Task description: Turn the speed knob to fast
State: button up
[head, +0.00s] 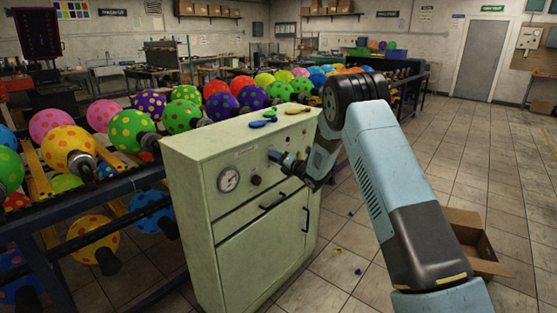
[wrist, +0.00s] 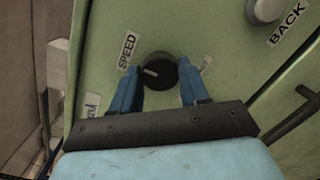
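The speed knob (wrist: 157,70) is a round black dial on the pale green panel, beside a white SPEED label (wrist: 128,51). Its light mark points left in the wrist view. My gripper (wrist: 159,76) has its two blue fingers on opposite sides of the knob, very close to it; I cannot tell whether both touch it. Another label lies partly behind the right finger, and a third label (wrist: 91,105) at the left is hard to read. In the head view my gripper (head: 277,158) is at the front of the green cabinet (head: 262,226), and the fingertips are small and unclear.
A grey button (wrist: 267,9) with a BACK label is at the upper right in the wrist view. The cabinet has a round gauge (head: 228,179), a black knob-like part (head: 256,180) and dark handles. Balloon racks stand at left. A cardboard box (head: 470,236) lies at right.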

jog(key=c, duration=0.5)
jog(key=shift+d, duration=0.25)
jog(key=shift+a, duration=0.1)
jog(key=shift+m, duration=0.4)
jog(key=shift+f+m+g+y, duration=0.15)
jog(key=shift+m+g, duration=0.35)
jog(key=shift+m, duration=3.5)
jog(key=shift+f+m+g+y, duration=0.15)
jog(key=shift+m+g, duration=0.35)
jog(key=shift+m, duration=3.5)
jog(key=shift+f+m+g+y, duration=0.15)
jog(key=shift+m+g, duration=0.35)
jog(key=shift+m, duration=3.5)
jog(key=shift+r, duration=0.15)
